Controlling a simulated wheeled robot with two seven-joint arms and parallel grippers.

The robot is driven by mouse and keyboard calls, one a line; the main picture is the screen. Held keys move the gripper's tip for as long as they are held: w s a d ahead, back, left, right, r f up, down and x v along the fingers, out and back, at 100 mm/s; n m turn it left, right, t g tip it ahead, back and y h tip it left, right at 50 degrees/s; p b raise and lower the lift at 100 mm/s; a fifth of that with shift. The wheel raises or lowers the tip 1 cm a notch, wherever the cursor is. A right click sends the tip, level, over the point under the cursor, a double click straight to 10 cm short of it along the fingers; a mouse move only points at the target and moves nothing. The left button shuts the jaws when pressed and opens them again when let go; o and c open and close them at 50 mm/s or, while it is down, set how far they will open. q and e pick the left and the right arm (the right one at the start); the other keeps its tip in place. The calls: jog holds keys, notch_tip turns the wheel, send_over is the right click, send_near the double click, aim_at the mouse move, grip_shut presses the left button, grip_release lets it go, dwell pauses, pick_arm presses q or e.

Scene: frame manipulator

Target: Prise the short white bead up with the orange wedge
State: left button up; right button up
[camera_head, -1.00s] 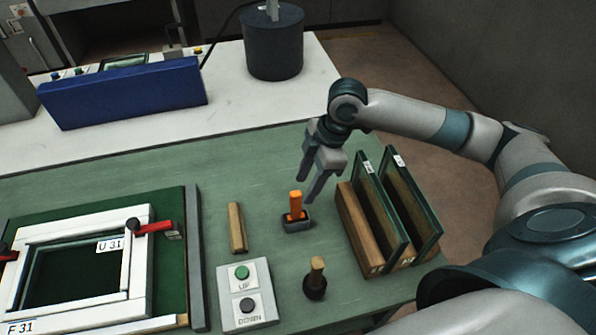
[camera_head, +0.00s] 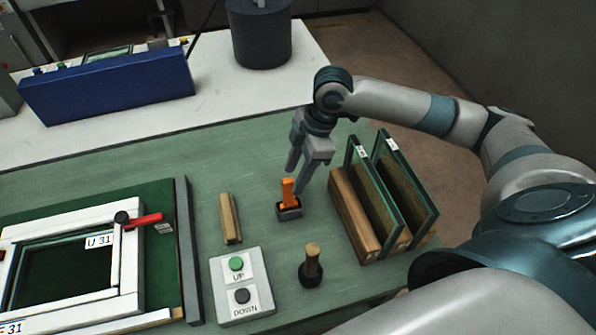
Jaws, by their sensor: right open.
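The orange wedge (camera_head: 288,192) stands upright in a small dark holder (camera_head: 290,212) on the green bench. My right gripper (camera_head: 297,178) is open, pointing down, with its fingers right at the wedge's top; I cannot tell whether they touch it. The white frame (camera_head: 128,262) lies on a green board at the left, with a dark opening and a "U 31" label. White beads line its opening, but I cannot tell for certain which is the short one. My left gripper is not in view.
A red-handled clamp (camera_head: 145,219) sits on the frame's corner. A wooden block (camera_head: 230,218), an UP/DOWN button box (camera_head: 241,286) and a wooden-handled tool (camera_head: 312,265) stand nearby. A rack (camera_head: 352,212) with glass panes (camera_head: 408,188) stands close right of the wedge.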

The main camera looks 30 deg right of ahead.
jog(key=b+x, duration=0.2)
jog(key=x, duration=0.1)
jog(key=shift+b+x, duration=0.55)
jog(key=shift+x, duration=1.55)
jog(key=shift+c, duration=0.4)
grip_shut()
jog(key=shift+r+p, duration=3.5)
jog(key=shift+p, duration=0.6)
jog(key=shift+a, duration=0.1)
